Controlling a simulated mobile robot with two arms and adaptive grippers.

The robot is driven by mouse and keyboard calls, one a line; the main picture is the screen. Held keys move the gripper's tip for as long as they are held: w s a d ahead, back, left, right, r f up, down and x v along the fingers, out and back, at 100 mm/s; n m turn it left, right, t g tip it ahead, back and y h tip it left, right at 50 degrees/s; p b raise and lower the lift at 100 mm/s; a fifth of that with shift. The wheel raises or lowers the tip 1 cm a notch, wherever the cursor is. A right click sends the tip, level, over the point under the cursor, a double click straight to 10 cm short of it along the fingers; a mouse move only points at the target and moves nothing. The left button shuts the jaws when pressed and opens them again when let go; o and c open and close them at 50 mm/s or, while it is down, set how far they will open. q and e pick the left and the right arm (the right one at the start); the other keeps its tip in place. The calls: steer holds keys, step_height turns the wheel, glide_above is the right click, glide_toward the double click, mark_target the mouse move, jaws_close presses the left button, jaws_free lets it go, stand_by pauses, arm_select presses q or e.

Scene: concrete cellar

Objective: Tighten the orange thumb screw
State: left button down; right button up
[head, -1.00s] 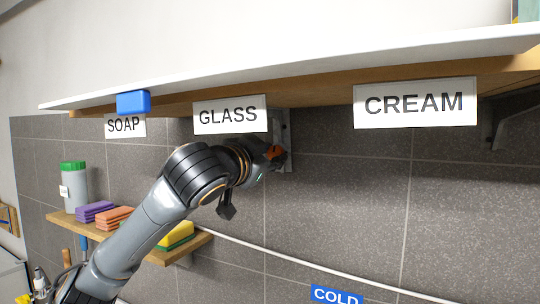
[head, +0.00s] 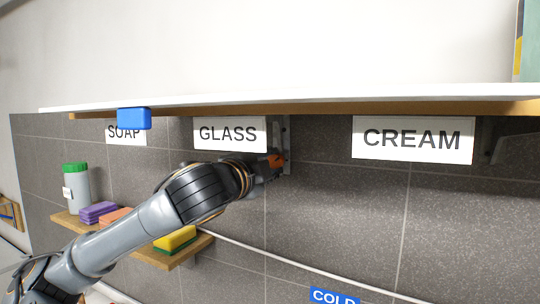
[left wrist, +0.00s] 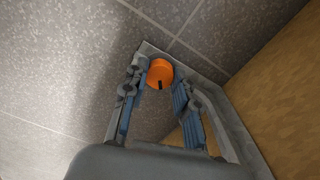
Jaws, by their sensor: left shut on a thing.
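The orange thumb screw (head: 275,160) sits at the grey metal bracket (head: 286,126) under the shelf, just right of the GLASS label. In the left wrist view the round orange head (left wrist: 160,72) has a dark mark on its lower edge and lies between the fingertips. My left gripper (left wrist: 160,84) is shut on it, with one finger on each side. In the head view my left gripper (head: 272,166) is partly hidden by its own wrist. The screw's shank is hidden. My right gripper is in neither view.
A small wooden shelf (head: 190,252) with sponges and a green-capped bottle (head: 76,187) lies below left.

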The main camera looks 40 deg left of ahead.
arm_select(q)
steer(key=m+p, duration=0.2)
steer(key=m, duration=0.2)
steer(key=shift+m+p, duration=0.85)
steer(key=shift+m, duration=0.75)
steer(key=shift+d+f, duration=0.1)
steer(key=c, duration=1)
jaws_free()
steer(key=shift+c, duration=0.2)
